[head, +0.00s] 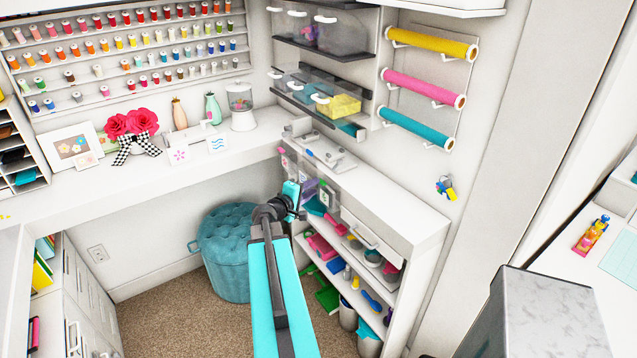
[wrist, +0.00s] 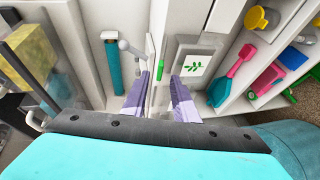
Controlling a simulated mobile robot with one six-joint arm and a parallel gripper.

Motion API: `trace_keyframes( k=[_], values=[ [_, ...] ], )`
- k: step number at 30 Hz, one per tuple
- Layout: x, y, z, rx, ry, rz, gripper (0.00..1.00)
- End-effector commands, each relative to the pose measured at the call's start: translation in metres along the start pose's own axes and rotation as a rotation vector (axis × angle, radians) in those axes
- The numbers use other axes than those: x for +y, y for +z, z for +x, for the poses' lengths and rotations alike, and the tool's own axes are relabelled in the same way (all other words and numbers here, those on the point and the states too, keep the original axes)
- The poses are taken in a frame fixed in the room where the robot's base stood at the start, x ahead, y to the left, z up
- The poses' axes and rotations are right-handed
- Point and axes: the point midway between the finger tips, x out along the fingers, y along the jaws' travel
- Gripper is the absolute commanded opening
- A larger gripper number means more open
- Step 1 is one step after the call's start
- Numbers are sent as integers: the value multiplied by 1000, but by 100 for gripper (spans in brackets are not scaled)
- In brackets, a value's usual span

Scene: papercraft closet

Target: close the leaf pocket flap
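The leaf pocket shows in the wrist view as a grey-framed front with a white card and green leaf print (wrist: 193,64), just beyond the right fingertip. In the head view, a pale front with a small green mark (head: 327,194) stands beside my gripper (head: 312,188). In the wrist view my gripper (wrist: 160,92) has two lavender fingers spread apart. A thin pale panel edge with a green strip (wrist: 150,46) lies ahead between them. I cannot tell whether this edge is the leaf flap or whether a finger touches it.
A white shelf unit (head: 425,228) with colourful tools stands right of my gripper. Other clear pocket fronts are close by. A teal tufted stool (head: 226,250) stands on the carpet below, under the white counter (head: 190,150). Paper rolls (head: 425,90) hang on the wall above.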

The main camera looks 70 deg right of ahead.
Motion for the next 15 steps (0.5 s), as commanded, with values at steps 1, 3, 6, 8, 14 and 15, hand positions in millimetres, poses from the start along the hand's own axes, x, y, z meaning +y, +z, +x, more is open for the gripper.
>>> trace_keyframes(
  k=[1, 3, 6, 8, 14, 15],
  values=[
    [2, -1, 7, -2, 0, -1, 27],
    [2, -1, 14, -2, 0, -2, 27],
    [2, -1, 24, -1, 0, 0, 27],
    [2, -1, 30, -1, 0, 0, 27],
    [1, 0, 42, -1, 1, -1, 27],
    [1, 0, 44, -1, 0, -1, 27]
  ],
)
